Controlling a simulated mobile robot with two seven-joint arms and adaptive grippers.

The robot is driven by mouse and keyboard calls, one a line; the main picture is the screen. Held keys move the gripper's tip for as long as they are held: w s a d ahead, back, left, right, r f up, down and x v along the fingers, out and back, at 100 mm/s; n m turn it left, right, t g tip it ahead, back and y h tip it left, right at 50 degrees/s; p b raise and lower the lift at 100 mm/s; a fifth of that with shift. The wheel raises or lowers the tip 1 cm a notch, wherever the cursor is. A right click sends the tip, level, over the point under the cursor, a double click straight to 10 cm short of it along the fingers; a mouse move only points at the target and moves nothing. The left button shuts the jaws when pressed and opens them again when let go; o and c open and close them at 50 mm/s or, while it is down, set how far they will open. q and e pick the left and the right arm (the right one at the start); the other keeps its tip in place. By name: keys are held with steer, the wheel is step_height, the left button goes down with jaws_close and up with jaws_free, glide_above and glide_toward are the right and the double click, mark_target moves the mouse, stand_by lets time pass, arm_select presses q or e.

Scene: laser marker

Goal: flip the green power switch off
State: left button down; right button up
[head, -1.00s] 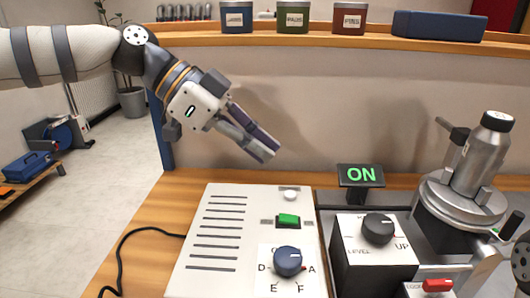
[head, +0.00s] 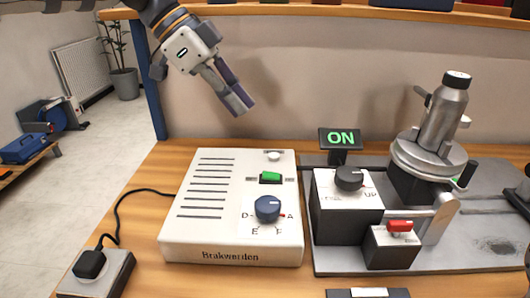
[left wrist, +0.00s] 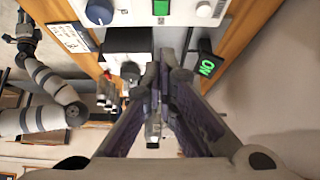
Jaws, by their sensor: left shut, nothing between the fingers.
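The green power switch (head: 270,177) sits on the top face of the white control box (head: 205,228), above the blue dial (head: 267,208). It also shows at the top of the left wrist view (left wrist: 161,7). A black sign (head: 340,138) behind the box reads "ON" in green; it shows in the left wrist view too (left wrist: 207,66). My left gripper (head: 241,110) is shut and empty. It hangs in the air above and behind the box, pointing down and to the right, apart from the switch. In the left wrist view its fingertips (left wrist: 158,62) are together.
Right of the box stand a black knob (head: 349,178) block, a red switch (head: 400,225) and a metal column fixture (head: 440,130). A black plug (head: 90,264) sits in a socket block at front left. A wooden shelf (head: 300,11) runs along the back.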

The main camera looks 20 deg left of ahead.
arm_select(q)
glide_above(266, 175)
steer(key=f, duration=0.8)
steer(key=shift+w+d+f, duration=0.1)
steer(key=shift+d+f, duration=0.1)
steer(key=shift+d, duration=0.15)
steer(key=f, duration=0.3)
steer(key=shift+a, duration=0.35)
steer(key=shift+f, duration=0.25)
arm_select(e)
steer(key=shift+s+f, duration=0.2)
